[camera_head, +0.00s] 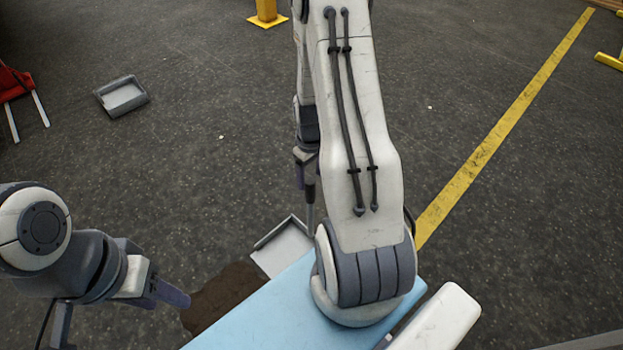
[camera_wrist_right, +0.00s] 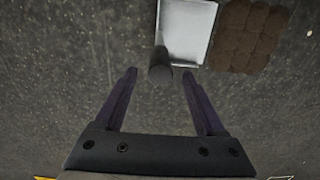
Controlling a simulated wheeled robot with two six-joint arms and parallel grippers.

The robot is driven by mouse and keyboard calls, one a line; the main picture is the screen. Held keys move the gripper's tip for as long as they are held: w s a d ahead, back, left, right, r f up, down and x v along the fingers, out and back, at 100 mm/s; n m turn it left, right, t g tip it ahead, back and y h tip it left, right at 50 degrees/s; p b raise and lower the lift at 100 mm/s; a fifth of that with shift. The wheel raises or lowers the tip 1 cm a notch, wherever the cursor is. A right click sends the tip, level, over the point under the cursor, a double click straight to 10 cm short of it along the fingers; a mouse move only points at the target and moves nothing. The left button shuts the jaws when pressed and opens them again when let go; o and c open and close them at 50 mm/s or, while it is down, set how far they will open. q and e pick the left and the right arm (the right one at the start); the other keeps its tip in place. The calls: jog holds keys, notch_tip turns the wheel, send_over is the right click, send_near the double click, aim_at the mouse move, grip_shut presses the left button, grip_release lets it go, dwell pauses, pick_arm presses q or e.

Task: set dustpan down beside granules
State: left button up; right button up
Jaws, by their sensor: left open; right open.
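The grey dustpan (camera_head: 283,247) lies on the dark floor beside the brown granules (camera_head: 222,297), partly hidden by the blue surface and my right arm. In the right wrist view the metal pan (camera_wrist_right: 186,32) sits next to the granules (camera_wrist_right: 250,36), its dark handle end pointing toward my right gripper (camera_wrist_right: 160,74). That gripper is open, with the handle end seen between its fingertips and no finger visibly touching it. In the head view my right gripper (camera_head: 305,172) is partly hidden by its arm. My left gripper (camera_head: 168,290) is open and empty at lower left.
A grey tray (camera_head: 122,96) lies on the floor at upper left, near a red object (camera_head: 14,84) with pale legs. A yellow post (camera_head: 267,14) stands at the back. A yellow floor line (camera_head: 490,140) runs along the right. Much of the floor is clear.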

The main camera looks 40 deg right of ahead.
notch_tip(320, 180, up, 5)
jog(key=shift+r+p, duration=0.2)
jog(key=shift+p, duration=0.75)
jog(key=shift+a+r, duration=0.1)
jog(key=shift+r, duration=0.1)
jog(key=s+a+r+n, duration=0.1)
jog(key=a+r+n, duration=0.1)
jog(key=a+r, duration=0.6)
jog(key=a+r+n, duration=0.1)
jog(key=a+r, duration=0.3)
jog(key=a, duration=0.8)
jog(key=s+a+r+n, duration=0.1)
jog(key=s+a+r, duration=0.1)
jog(key=s, duration=0.3)
jog(key=s+a+r+n, duration=0.1)
jog(key=s+a+r, duration=0.1)
jog(key=s+a, duration=0.3)
jog(key=s+a+r+n+y, duration=0.1)
jog(key=s+a+r, duration=0.1)
jog(key=s, duration=0.3)
jog(key=shift+s+a+r, duration=0.15)
jog(key=shift+a+r, duration=0.1)
jog(key=shift+a, duration=0.45)
jog(key=shift+r, duration=0.1)
